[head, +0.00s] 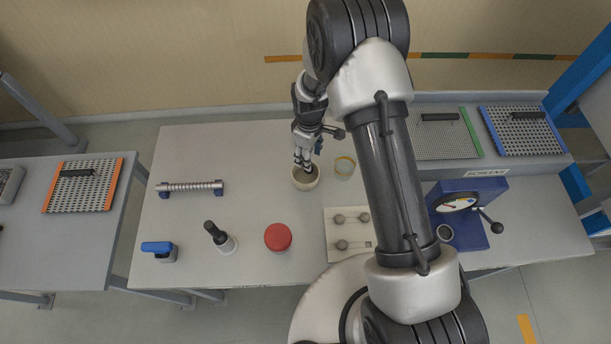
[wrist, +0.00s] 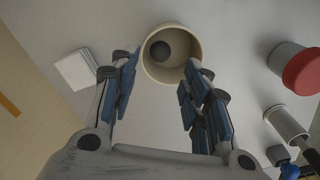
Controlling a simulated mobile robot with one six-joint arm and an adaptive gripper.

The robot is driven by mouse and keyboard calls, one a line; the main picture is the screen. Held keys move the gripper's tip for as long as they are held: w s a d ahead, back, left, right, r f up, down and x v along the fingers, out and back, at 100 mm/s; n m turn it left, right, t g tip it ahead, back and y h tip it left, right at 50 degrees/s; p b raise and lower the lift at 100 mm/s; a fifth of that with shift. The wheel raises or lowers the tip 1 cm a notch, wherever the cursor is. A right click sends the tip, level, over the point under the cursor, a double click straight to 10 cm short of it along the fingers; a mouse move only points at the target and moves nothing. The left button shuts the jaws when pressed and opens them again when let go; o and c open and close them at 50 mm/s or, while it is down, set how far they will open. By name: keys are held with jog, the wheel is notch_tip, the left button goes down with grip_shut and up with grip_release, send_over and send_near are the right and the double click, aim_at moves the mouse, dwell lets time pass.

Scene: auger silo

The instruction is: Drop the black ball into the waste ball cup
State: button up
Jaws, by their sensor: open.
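A cream cup (head: 305,180) stands upright on the table, below my gripper (head: 304,163). It also shows in the wrist view (wrist: 172,75), just beyond the fingertips. A dark round ball (wrist: 161,50) lies inside this cup, towards its upper left wall in the wrist view. The ball cannot be made out in the head view. My gripper also shows in the wrist view (wrist: 161,75), with its blue-padded fingers spread apart and nothing between them. The fingertips are close to the cup's rim; I cannot tell whether they touch it.
A clear cup with a yellow rim (head: 345,166) stands right of the cream cup. A red-lidded jar (head: 278,237), a dark-handled tool (head: 219,237), a ribbed bar (head: 190,188) and a tray with several grey pieces (head: 340,234) share the table. A blue gauge device (head: 470,208) stands at right.

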jog(key=shift+o, duration=0.2)
notch_tip(320, 180, up, 12)
dwell(0.6)
dwell(0.3)
